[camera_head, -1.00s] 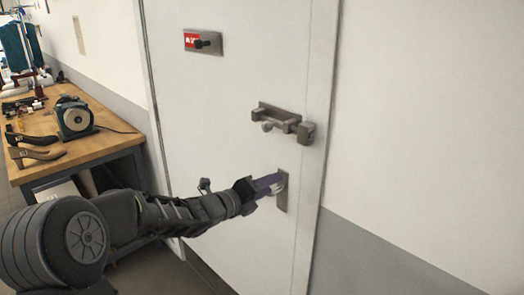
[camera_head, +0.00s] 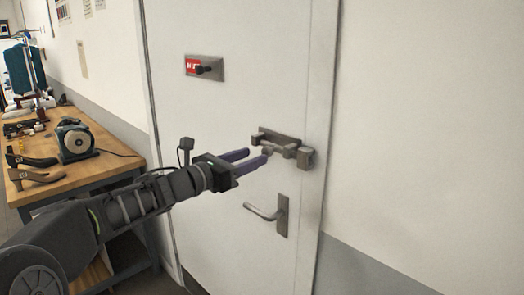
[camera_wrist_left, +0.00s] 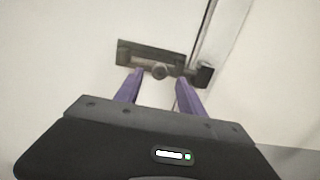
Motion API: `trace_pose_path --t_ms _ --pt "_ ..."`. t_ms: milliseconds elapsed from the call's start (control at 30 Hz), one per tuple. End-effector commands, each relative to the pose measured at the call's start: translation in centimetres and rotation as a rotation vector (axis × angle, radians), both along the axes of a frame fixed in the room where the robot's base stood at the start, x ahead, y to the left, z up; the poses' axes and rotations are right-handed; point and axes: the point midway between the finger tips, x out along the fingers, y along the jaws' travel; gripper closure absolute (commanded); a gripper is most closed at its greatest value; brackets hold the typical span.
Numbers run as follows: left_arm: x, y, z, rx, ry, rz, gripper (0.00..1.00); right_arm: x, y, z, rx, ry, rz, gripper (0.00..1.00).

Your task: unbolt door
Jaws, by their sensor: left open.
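A white door (camera_head: 225,130) fills the middle of the head view. A grey metal bolt (camera_head: 277,142) is mounted near its right edge, with its end at a keeper block (camera_head: 307,158) on the frame side. My left gripper (camera_head: 257,158) is open, its two purple fingers pointing at the bolt from the left and in front. My right gripper is not in view.
A lever door handle (camera_head: 268,211) is below the bolt. A plate with a red label and dark knob (camera_head: 205,68) is higher on the door. At left a wooden workbench (camera_head: 100,170) holds shoes (camera_head: 38,176) and a grinder-like machine (camera_head: 74,140).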

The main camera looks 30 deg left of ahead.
Motion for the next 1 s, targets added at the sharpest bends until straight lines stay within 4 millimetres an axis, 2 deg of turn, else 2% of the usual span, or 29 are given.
trace_pose_path --t_ms 100,300,633,1000 --pt "1.9 -0.7 0.2 -0.003 0.002 -0.002 0.53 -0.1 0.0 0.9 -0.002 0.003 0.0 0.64" --pt "4.0 -1.5 0.1 -0.002 0.0 -0.001 0.53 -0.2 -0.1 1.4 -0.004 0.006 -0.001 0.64" --pt "4.4 -1.6 0.0 -0.002 0.0 0.001 0.53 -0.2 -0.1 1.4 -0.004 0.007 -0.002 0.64" --pt "4.4 -1.5 0.0 -0.002 0.0 0.001 0.84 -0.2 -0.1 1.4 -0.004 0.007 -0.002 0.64"
